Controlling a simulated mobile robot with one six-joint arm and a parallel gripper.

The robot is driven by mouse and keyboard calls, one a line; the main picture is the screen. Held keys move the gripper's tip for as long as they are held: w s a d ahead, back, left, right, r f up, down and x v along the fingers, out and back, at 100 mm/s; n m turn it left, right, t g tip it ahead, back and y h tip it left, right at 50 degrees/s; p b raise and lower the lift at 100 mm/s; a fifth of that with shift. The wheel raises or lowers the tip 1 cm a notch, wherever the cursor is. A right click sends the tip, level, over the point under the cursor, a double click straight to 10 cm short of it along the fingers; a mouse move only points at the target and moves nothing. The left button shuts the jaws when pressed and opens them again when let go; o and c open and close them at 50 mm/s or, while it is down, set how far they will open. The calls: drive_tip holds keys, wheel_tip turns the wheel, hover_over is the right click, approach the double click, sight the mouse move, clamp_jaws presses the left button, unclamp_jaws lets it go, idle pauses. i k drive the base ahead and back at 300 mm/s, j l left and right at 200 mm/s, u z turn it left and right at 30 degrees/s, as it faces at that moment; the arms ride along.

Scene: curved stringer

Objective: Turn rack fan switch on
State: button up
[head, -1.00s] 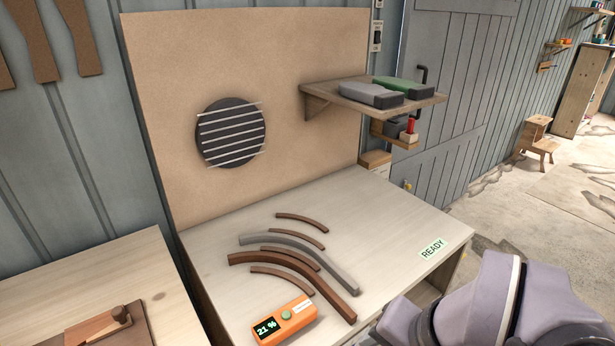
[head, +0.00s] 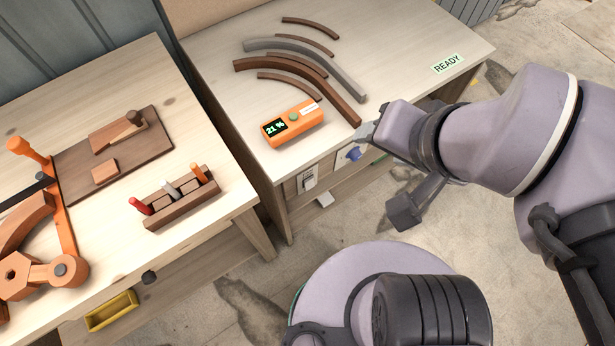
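A small pale switch plate with a rocker or toggle (head: 308,178) is on the front face of the right-hand workbench, below the orange meter. Its label and its position are too small to read. A plate with a blue round part (head: 354,154) sits to its right on the same face. I cannot tell which of these is the rack fan switch. My arm reaches in from the right. The end of my arm, with my gripper (head: 366,132), is near the bench's front edge, to the right of the plates. Its fingers are not clear, so its opening cannot be told.
On the right-hand bench (head: 225,70) lie several curved strips, an orange meter (head: 292,123) reading 21 % and a READY label (head: 447,64). The left bench holds a tool block (head: 182,199) and an orange jig (head: 60,220). Open floor lies below the arm.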

sight(309, 183)
drive_tip(key=k+j+z, duration=0.2)
drive_tip(key=z, duration=0.15)
drive_tip(key=k+j+z, duration=0.15)
drive_tip(key=z, duration=0.2)
drive_tip(key=k+z, duration=0.35)
drive_tip(key=i+j, duration=0.1)
